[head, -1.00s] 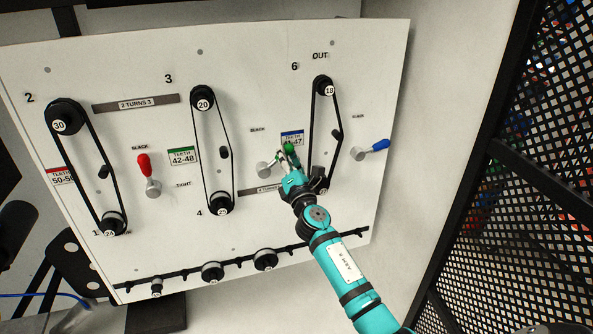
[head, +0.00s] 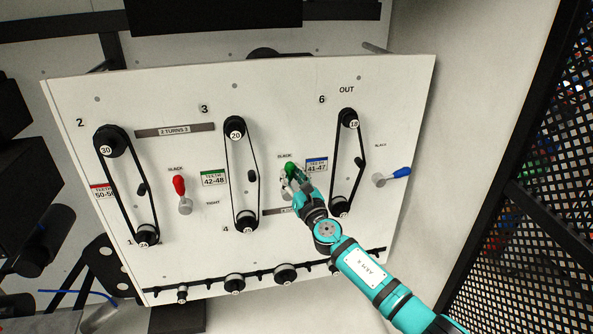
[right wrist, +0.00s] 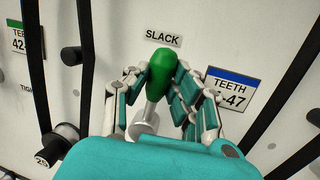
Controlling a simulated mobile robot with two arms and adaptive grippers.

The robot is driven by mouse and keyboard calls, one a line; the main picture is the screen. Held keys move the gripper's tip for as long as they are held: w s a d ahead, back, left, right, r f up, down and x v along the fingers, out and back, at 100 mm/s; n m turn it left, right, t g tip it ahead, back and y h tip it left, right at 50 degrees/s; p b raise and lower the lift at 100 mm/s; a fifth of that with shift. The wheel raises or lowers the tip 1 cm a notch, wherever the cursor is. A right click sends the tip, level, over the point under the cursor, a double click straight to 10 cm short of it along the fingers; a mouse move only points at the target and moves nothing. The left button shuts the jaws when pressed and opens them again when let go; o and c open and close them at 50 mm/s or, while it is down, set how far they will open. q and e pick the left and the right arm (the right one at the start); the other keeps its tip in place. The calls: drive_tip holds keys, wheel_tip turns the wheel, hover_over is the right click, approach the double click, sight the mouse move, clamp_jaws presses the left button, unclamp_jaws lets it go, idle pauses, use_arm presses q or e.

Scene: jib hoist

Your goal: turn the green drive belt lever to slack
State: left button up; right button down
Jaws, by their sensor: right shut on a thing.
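The green lever (head: 290,167) stands on the white panel, in the gap between the middle belt and the right belt. Its green handle also shows in the right wrist view (right wrist: 160,72), pointing up and slightly right from its pale hub (right wrist: 143,128) toward the SLACK label (right wrist: 163,38). My right gripper (head: 291,177) is shut on the green handle, with fingers on both sides of it in the right wrist view. The handle's top sticks out beyond the fingers. In the head view the fingers partly hide the hub. My left gripper is out of view.
A red lever (head: 179,187) and a blue lever (head: 399,173) stand to either side on the panel (head: 220,100). The right belt (head: 361,150) runs close to my right arm. Spare pulleys sit on a bottom rail. Black mesh (head: 540,240) stands at the right.

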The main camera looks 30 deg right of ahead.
drive_tip(key=shift+a+f+n, duration=0.15)
drive_tip(key=shift+a+n, duration=0.15)
drive_tip(key=shift+n, duration=0.2)
drive_tip(key=shift+p, duration=0.3)
drive_tip(key=c, duration=1.1)
unclamp_jaws()
drive_tip(key=shift+s, duration=0.2)
drive_tip(key=s, duration=0.3)
drive_tip(key=s+f, duration=0.1)
drive_tip(key=s, duration=0.7)
drive_tip(key=shift+s+a+f, duration=0.25)
drive_tip(key=shift+f, duration=0.1)
